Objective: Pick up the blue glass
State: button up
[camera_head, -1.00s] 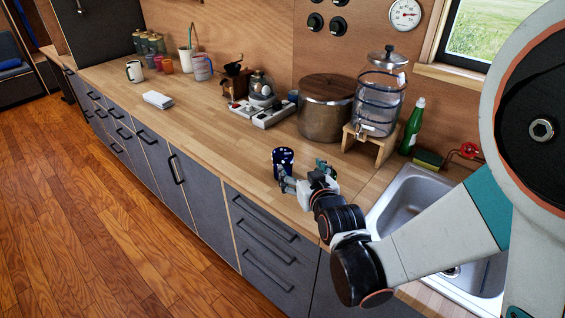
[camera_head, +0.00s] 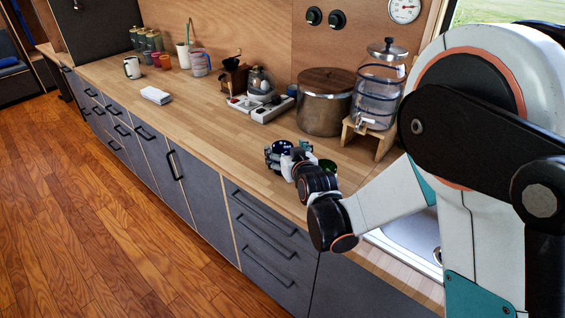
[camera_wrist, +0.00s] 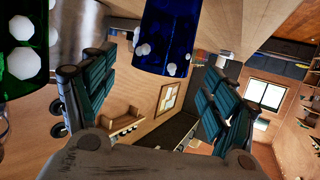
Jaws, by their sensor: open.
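The blue glass (camera_head: 281,147) stands on the wooden counter, partly hidden behind my gripper. In the wrist view the blue glass (camera_wrist: 165,40), with white dots, shows at the top centre, between the two teal-padded fingers. My gripper (camera_head: 284,158) is open, with its fingers spread on either side of the glass. In the wrist view a gap shows between the glass and each finger of my gripper (camera_wrist: 158,78). A green glass with white dots (camera_wrist: 22,45) is outside the left finger; it also shows just right of my gripper (camera_head: 328,166).
A large pot (camera_head: 322,110) and a water dispenser (camera_head: 377,90) on a wooden stand are behind the glasses. A sink (camera_head: 412,238) lies to the right. A coffee grinder (camera_head: 232,76) and trays (camera_head: 265,108) are farther left. The counter's front left stretch is clear.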

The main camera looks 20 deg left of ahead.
aim_at(280, 143)
jog(key=b+x, duration=0.1)
jog(key=x, duration=0.3)
jog(key=shift+a+f, duration=0.1)
jog(key=shift+f, duration=0.05)
jog(key=c, duration=1.7)
jog(key=shift+r, duration=0.25)
